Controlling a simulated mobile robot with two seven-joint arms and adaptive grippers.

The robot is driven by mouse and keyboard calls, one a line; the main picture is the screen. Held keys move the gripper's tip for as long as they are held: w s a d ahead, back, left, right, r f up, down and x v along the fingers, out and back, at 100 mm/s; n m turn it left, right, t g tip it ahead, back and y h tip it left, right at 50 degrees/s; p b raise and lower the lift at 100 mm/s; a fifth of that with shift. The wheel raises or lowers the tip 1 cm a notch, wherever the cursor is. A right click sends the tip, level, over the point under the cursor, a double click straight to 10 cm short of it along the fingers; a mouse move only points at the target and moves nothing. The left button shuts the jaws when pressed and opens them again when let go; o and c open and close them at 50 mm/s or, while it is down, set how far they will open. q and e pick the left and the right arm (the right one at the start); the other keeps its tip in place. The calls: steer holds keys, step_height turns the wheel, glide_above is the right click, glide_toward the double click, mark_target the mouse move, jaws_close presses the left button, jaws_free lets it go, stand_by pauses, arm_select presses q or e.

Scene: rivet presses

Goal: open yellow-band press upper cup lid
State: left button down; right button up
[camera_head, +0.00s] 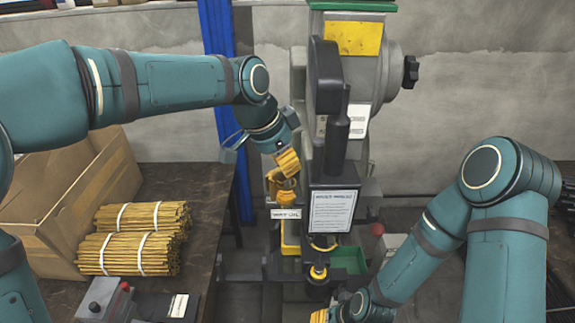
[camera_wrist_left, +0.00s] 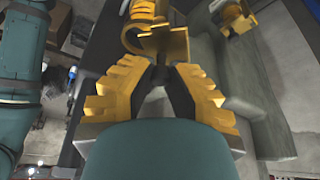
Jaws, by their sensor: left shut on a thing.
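The press with the yellow band (camera_head: 352,38) stands in the middle of the head view. Its upper cup is a small yellow part (camera_head: 286,198) on the left of the press column, just above a white "WAY OIL" label (camera_head: 287,214). My left gripper (camera_head: 287,172) reaches down to this cup from above and is shut on its lid. In the left wrist view, the yellow lid (camera_wrist_left: 165,43) is at the tips of the yellow-padded fingers (camera_wrist_left: 160,78). The lid's exact angle is hard to tell. My right gripper (camera_head: 319,316) is low, partly cut off by the frame edge.
A black lever (camera_head: 337,130) and a notice plate (camera_head: 331,211) are close to the right of my left gripper. A lower yellow cup (camera_head: 318,272) is below. Tied yellow rod bundles (camera_head: 140,253) and a cardboard box (camera_head: 105,185) occupy the left table.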

arm_select(q)
steer(key=n, duration=0.1)
steer(key=n+t, duration=0.1)
steer(key=n, duration=0.1)
steer(key=w+a+n+y, duration=0.1)
steer(key=shift+n+t+b, duration=0.3)
steer(key=shift+b, duration=0.05)
steer(key=shift+w+a+n+t+y+b, duration=0.15)
steer(key=shift+a+n+y, duration=0.1)
steer(key=shift+n, duration=0.45)
steer(key=shift+s+a+n+t+y+b, duration=0.15)
steer(key=shift+n+y, duration=0.15)
steer(key=shift+n, duration=0.4)
steer(key=shift+w+a+n+t+y+b, duration=0.15)
steer(key=shift+a+n+y, duration=0.1)
steer(key=shift+n, duration=0.45)
steer(key=c, duration=1.2)
jaws_free()
steer(key=v, duration=1.2)
steer(key=shift+w, duration=0.1)
